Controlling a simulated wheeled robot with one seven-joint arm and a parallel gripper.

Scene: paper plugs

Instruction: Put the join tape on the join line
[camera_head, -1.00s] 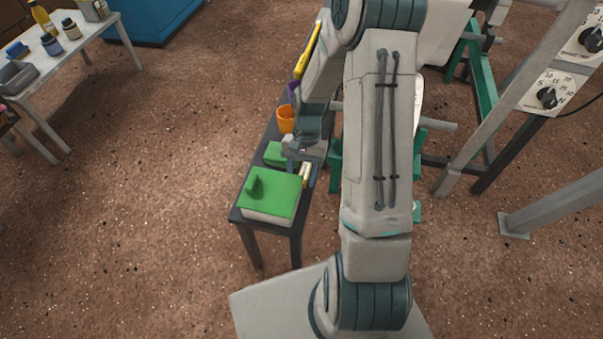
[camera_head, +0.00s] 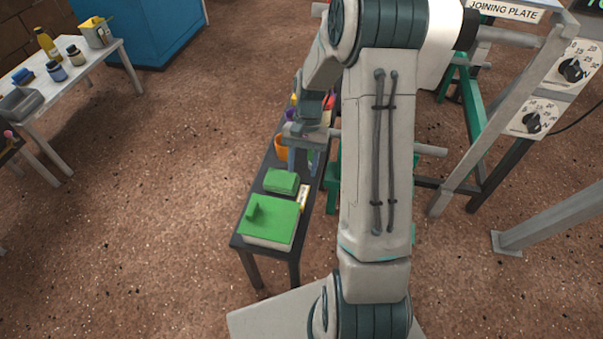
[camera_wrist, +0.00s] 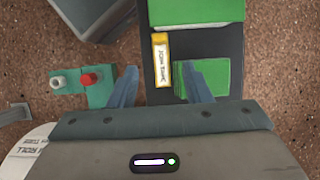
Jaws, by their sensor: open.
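The join tape (camera_wrist: 161,59) is a small yellow piece with a white label, lying on the dark narrow table in the wrist view. It also shows in the head view (camera_head: 303,198), at the table's right edge. My gripper (camera_wrist: 160,84) is open and empty. In the wrist view, the tape lies beyond and between its fingertips. In the head view, my gripper (camera_head: 302,162) is above the table, farther back than the tape. A sign reading JOINING PLATE (camera_head: 503,10) shows at the upper right. I cannot make out the join line.
Two green-topped boxes, one large (camera_head: 268,222) and one small (camera_head: 281,181), lie beside the tape on the table (camera_head: 241,240). An orange cup (camera_head: 282,148) stands close to my gripper. A teal box with a red button (camera_wrist: 89,79) is left of the table in the wrist view.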

